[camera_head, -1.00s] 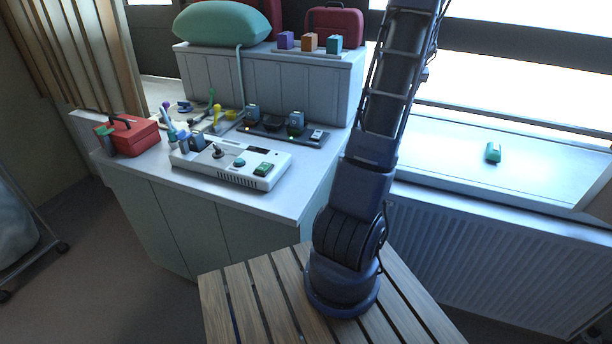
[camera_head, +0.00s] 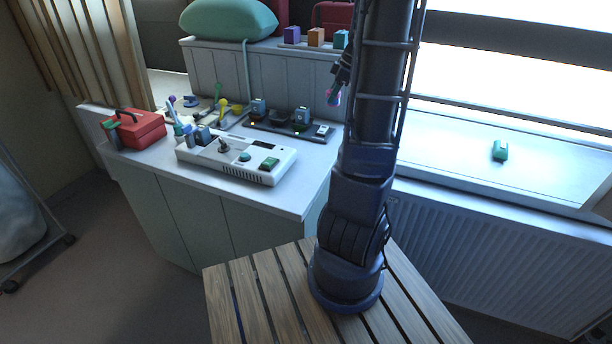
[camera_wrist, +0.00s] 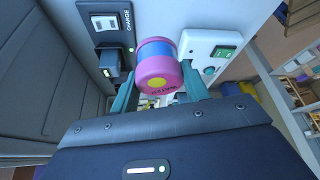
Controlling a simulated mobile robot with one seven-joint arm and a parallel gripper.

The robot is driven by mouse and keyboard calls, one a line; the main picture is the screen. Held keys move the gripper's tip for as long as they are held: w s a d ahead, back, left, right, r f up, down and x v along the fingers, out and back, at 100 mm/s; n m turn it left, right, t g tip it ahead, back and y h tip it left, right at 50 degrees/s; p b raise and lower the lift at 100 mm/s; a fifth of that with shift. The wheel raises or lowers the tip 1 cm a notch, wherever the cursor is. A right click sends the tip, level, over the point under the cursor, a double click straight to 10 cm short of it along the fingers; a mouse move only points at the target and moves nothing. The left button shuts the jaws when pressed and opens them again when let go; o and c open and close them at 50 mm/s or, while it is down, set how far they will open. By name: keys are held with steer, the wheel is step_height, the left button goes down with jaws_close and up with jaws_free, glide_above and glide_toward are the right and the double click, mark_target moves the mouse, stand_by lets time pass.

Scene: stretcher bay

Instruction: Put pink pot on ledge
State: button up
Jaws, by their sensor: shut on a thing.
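The pink pot (camera_wrist: 153,50) has a blue band and a yellow dot. In the wrist view it sits between the teal fingers of my gripper (camera_wrist: 158,70), which is shut on it. In the head view my gripper (camera_head: 340,78) shows partly at the left of my arm, with a small bit of the pink pot (camera_head: 334,98) below it, over the back right of the counter. The rest of the gripper is hidden behind my arm. A pale window ledge (camera_head: 455,150) runs along the right, with a green object (camera_head: 500,151) on it.
The white counter holds a control box (camera_head: 235,160), a dark charger strip (camera_head: 290,130), a red toolbox (camera_head: 138,128) and several small items. A raised back shelf (camera_head: 250,72) carries coloured cubes (camera_head: 316,38) and a green cushion (camera_head: 228,20). The window ledge is mostly clear.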

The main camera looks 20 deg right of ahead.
steer(key=s+a+n+g, duration=0.1)
steer(key=s+a+n, duration=0.25)
steer(key=a, duration=0.35)
steer(key=shift+y, duration=0.3)
steer(key=f, duration=2)
steer(key=shift+w+a, duration=0.15)
steer(key=shift+w, duration=0.05)
steer(key=shift+f, duration=0.15)
steer(key=o, duration=1)
